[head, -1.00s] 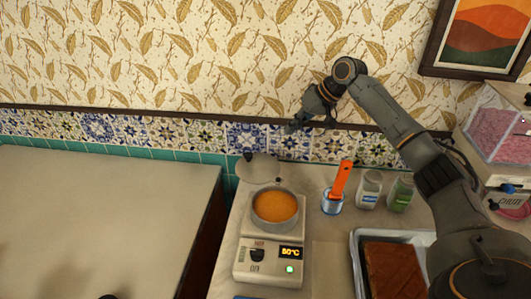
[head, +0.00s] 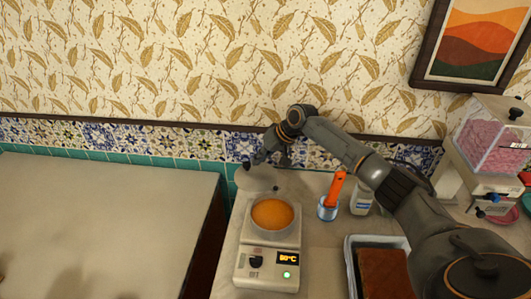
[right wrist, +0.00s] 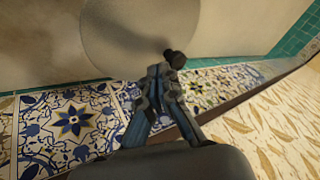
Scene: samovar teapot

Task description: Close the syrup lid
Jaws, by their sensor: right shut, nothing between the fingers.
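The syrup pot (head: 272,214) holds orange syrup and sits on a white heater (head: 266,266) with a lit display and green light. Its grey lid (head: 256,181) stands open, tilted up behind the pot. My right gripper (head: 259,159) is behind and above the lid, close to the wall. In the right wrist view, the lid (right wrist: 140,30) fills the top, with its dark knob (right wrist: 175,59) right by the shut fingertips (right wrist: 164,72). I cannot tell whether they touch. Nothing is held. My left gripper is out of view.
Right of the heater stand a cup (head: 327,208) with an orange-handled tool and a jar (head: 361,201). A metal tray (head: 351,263) with a brown slab is in front of them. A dispenser with pink contents (head: 494,140) is far right. The left counter (head: 95,220) is clear.

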